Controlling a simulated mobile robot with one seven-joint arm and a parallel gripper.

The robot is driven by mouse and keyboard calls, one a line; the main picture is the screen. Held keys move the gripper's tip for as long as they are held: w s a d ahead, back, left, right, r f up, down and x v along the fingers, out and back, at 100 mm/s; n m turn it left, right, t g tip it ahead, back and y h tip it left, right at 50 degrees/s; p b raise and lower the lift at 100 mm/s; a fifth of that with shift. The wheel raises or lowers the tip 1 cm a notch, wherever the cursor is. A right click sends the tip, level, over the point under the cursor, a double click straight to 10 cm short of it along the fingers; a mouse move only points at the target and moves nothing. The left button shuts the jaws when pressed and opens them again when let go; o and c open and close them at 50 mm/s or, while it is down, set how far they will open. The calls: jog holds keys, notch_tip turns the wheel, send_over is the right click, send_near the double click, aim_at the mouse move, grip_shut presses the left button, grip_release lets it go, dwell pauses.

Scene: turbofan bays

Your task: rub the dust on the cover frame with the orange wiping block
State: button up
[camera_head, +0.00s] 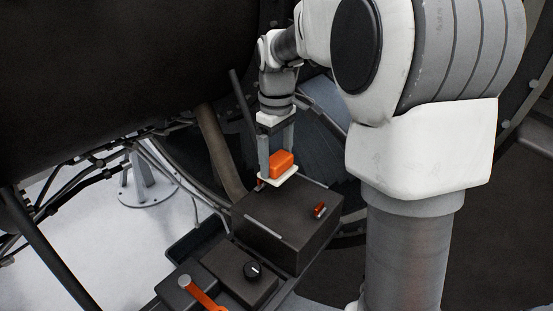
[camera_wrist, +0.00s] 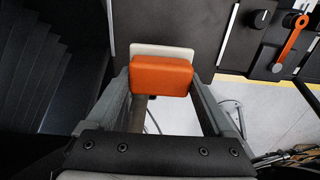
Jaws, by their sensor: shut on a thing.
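The orange wiping block (camera_head: 281,162) has a pale pad on its underside. My gripper (camera_head: 276,158) is shut on it and holds it upright over the far left part of a dark box. The block also shows in the wrist view (camera_wrist: 162,76) between my two fingers. The dark box (camera_head: 270,238) has a flat top with thin light strips at its edges; it may be the cover frame, but I cannot tell for sure. I make out no clear dust on it. Whether the pad touches the box top or hangs just above it is hard to tell.
A small red part (camera_head: 320,209) sits on the box top. In front are a black knob (camera_head: 253,270) and an orange lever (camera_head: 202,295) on a lower panel. A large dark cylinder (camera_head: 120,60) hangs at the upper left, with pipes and cables below it.

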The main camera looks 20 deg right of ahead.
jog(key=shift+r, duration=0.25)
jog(key=shift+r+p, duration=1)
jog(key=shift+r, duration=0.5)
jog(key=shift+s, duration=0.1)
